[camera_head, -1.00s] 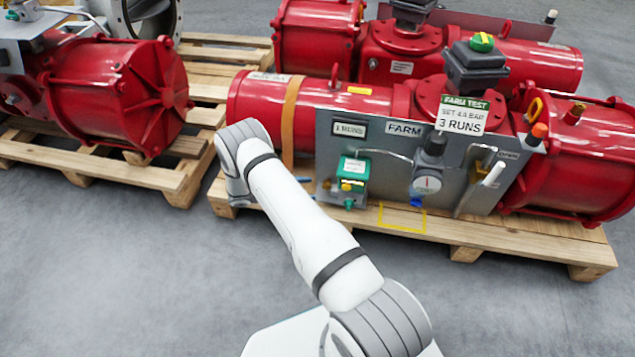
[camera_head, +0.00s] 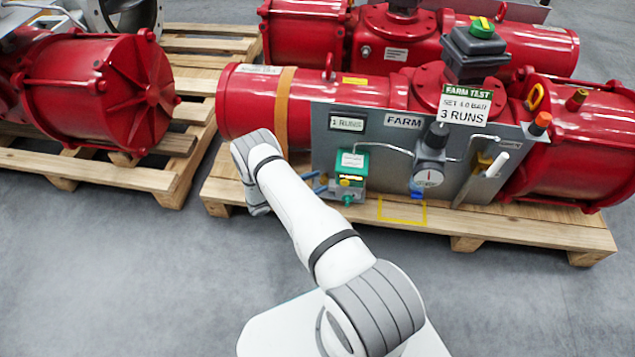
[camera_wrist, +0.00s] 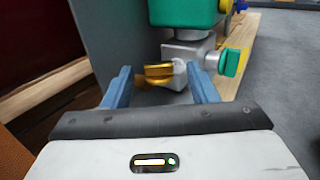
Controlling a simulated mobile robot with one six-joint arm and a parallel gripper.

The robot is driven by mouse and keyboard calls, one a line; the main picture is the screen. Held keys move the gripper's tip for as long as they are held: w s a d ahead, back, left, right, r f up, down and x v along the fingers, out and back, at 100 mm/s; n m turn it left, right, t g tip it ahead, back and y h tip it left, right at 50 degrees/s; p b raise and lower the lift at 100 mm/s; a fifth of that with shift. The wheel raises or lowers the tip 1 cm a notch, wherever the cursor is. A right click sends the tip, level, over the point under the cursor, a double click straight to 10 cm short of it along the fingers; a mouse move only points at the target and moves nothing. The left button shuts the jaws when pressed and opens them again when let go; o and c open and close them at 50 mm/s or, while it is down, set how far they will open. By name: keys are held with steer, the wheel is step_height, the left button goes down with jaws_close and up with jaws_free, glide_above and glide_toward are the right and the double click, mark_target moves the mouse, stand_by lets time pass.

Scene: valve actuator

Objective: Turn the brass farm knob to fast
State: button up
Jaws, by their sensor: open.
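The brass knob (camera_wrist: 159,71) shows in the wrist view on the side of a silver block under a green valve body (camera_wrist: 185,12). My gripper (camera_wrist: 160,80) is open, its two blue fingers apart with the knob between and just ahead of their tips; contact cannot be made out. In the head view the green valve (camera_head: 352,165) sits on the grey FARM panel (camera_head: 390,140), and my gripper's blue fingertips (camera_head: 317,185) show at its lower left. The knob is not distinguishable there, and no "fast" marking is legible in either view.
A green knob (camera_wrist: 231,63) sticks out at the block's right. A pressure gauge (camera_head: 430,174) and white-handled lever (camera_head: 497,165) sit farther right on the panel. Red actuators stand on the wooden pallet (camera_head: 470,226). The grey floor (camera_head: 120,270) in front is clear.

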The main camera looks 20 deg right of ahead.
steer(key=shift+d, duration=0.5)
steer(key=shift+c, duration=0.2)
steer(key=c, duration=0.9)
steer(key=shift+s+d, duration=0.1)
steer(key=shift+d, duration=0.05)
steer(key=shift+c, duration=0.2)
steer(key=shift+s+n+t, duration=0.1)
steer(key=shift+n+t, duration=0.2)
steer(key=shift+t, duration=0.2)
